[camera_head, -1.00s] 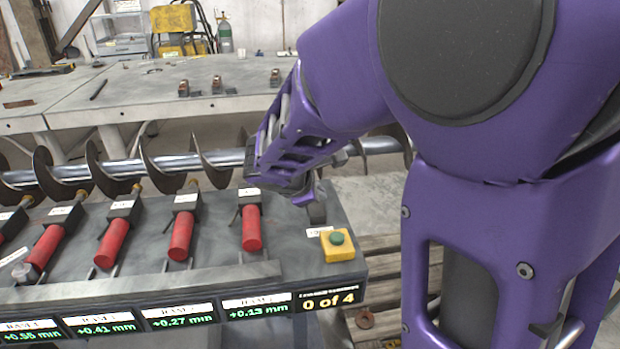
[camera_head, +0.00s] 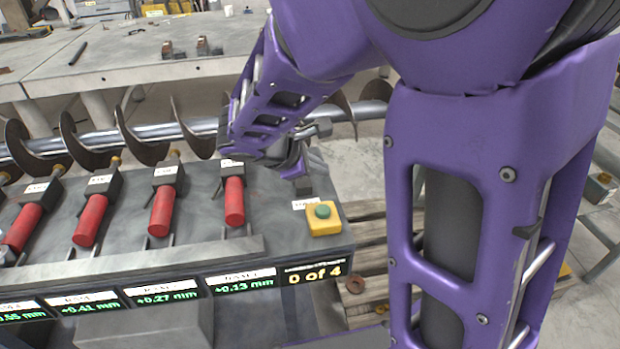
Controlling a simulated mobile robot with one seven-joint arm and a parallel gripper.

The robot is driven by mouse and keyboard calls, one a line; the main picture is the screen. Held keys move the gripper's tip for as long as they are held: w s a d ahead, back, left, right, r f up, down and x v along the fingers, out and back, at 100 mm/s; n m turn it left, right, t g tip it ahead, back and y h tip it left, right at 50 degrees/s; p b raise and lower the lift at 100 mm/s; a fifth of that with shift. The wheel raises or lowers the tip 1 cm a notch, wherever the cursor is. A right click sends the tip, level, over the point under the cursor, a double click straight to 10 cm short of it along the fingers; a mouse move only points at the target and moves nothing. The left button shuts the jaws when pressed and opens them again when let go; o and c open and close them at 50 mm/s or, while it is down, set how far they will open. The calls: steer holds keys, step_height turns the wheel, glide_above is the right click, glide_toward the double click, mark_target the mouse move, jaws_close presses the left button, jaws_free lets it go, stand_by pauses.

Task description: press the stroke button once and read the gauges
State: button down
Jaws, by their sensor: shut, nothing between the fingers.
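The stroke button (camera_head: 323,212) is a green round cap on a yellow box (camera_head: 324,225) at the right end of the grey bench. My gripper (camera_head: 303,187) is shut and empty, pointing down just behind and left of the yellow box. It looks apart from the button; its exact height is hard to tell. The gauges are green readouts along the bench front: +0.13 mm (camera_head: 243,283), +0.27 mm (camera_head: 166,296), +0.41 mm (camera_head: 88,307) and one at the far left (camera_head: 20,317), partly cut off, ending in .55 mm. A yellow counter (camera_head: 314,274) reads 0 of 4.
Several red-handled clamps (camera_head: 234,201) stand on the bench left of the button. A steel auger (camera_head: 150,131) runs behind them. A grey table (camera_head: 140,50) is farther back. A wooden pallet (camera_head: 372,240) lies on the floor right of the bench.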

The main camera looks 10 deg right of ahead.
steer(key=b, duration=0.4)
glide_above(319, 211)
step_height(319, 211, down, 7)
steer(key=shift+f, duration=0.1)
steer(key=shift+f+b, duration=0.6)
steer(key=shift+f, duration=0.05)
stand_by(1.3)
steer(key=shift+f+b, duration=0.45)
steer(key=shift+b, duration=0.05)
steer(key=shift+f+b, duration=0.5)
stand_by(0.5)
stand_by(0.3)
steer(key=shift+r+p, duration=0.7)
steer(key=shift+r, duration=0.25)
steer(key=shift+r, duration=0.1)
steer(key=shift+r+p, duration=1.9)
steer(key=shift+r, duration=0.5)
